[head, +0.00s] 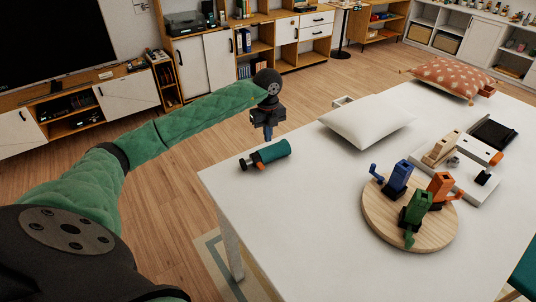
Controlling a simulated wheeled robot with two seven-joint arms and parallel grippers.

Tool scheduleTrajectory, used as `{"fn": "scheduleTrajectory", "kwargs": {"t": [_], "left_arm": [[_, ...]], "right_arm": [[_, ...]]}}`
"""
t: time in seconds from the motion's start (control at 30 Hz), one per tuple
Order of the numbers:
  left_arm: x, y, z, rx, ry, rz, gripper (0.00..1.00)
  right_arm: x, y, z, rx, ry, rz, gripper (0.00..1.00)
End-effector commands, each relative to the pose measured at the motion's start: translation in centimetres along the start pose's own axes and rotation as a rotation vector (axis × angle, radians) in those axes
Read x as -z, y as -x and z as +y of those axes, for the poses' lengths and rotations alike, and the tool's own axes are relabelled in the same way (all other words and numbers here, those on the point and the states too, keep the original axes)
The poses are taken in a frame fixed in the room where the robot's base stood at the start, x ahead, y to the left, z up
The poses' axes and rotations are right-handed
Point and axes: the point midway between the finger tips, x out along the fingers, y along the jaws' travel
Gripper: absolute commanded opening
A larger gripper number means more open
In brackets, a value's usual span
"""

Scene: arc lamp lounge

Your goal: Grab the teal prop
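The teal prop (272,152) is a teal cylinder with an orange band and black end parts. It lies on its side near the left corner of the white table (300,220). My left gripper (268,134) points down just behind the prop in the picture, near the table's far left edge. A gap shows between its tip and the prop. The fingers are small and dark with a bluish tint, and I cannot tell whether they are apart or together. My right gripper is not in view.
A round wooden board (440,233) holds blue, green and orange cranked objects. A white cushion (366,122), a patterned cushion (452,76) and a pale tray with blocks (465,180) are also on the table. The table's front left area is clear.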

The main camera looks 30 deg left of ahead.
Motion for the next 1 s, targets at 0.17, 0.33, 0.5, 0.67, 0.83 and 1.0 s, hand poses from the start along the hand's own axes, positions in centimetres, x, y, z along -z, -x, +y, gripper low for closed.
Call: {"fn": "scheduleTrajectory", "kwargs": {"t": [0.17, 0.33, 0.5, 0.67, 0.83, 1.0], "left_arm": [[-0.1, 0.1, 0.1, -0.001, 0.001, -0.001, 0.0], [-0.1, 0.0, 0.1, -0.001, 0.001, -0.001, 0.0], [-0.1, 0.1, 0.1, -0.001, 0.001, -0.001, 0.0], [-0.1, 0.1, 0.1, -0.001, 0.001, -0.001, 0.21], [-0.1, 0.1, 0.1, -0.001, 0.001, -0.001, 0.55], [-0.1, 0.1, 0.1, -0.001, 0.001, -0.001, 0.73]], "right_arm": [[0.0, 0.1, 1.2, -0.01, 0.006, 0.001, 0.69], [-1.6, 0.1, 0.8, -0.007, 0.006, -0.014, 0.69], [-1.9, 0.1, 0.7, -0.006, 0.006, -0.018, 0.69], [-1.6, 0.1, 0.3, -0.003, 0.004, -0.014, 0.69], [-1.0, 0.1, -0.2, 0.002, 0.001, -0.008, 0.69], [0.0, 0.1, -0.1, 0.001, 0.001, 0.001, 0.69]]}}
